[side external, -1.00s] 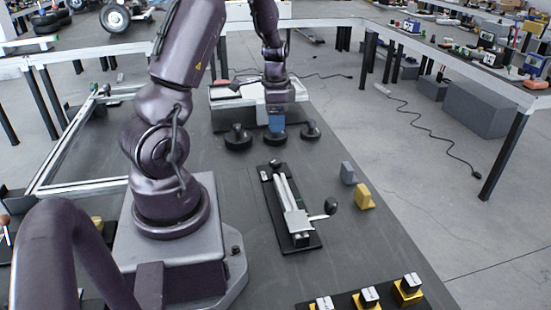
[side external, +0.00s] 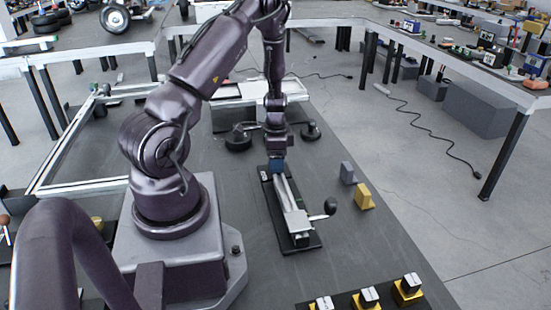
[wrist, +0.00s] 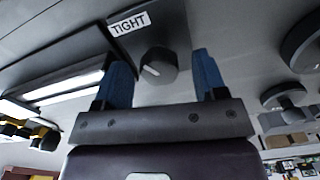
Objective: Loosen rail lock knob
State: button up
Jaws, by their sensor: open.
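The rail lock knob (wrist: 158,65) is dark and round with a short white mark on its face, beside a white label reading TIGHT (wrist: 129,23). My gripper (wrist: 162,75) is open in the wrist view, with one blue finger on each side of the knob and visible gaps between. In the side view my gripper (side external: 277,166) points down over the far end of the rail unit (side external: 302,240), a black base with a silver rail. The gripper hides the knob there. I cannot tell how far the fingertips stand above the base.
A lever with a black ball end (side external: 330,206) sticks out right of the rail. A grey block (side external: 348,173) and a yellow block (side external: 364,196) stand farther right. Black round pieces (side external: 238,138) and a white tray (side external: 235,95) lie behind. Bare bench surface lies around the rail.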

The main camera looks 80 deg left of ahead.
jog(key=shift+c, duration=0.2)
jog(key=c, duration=0.9)
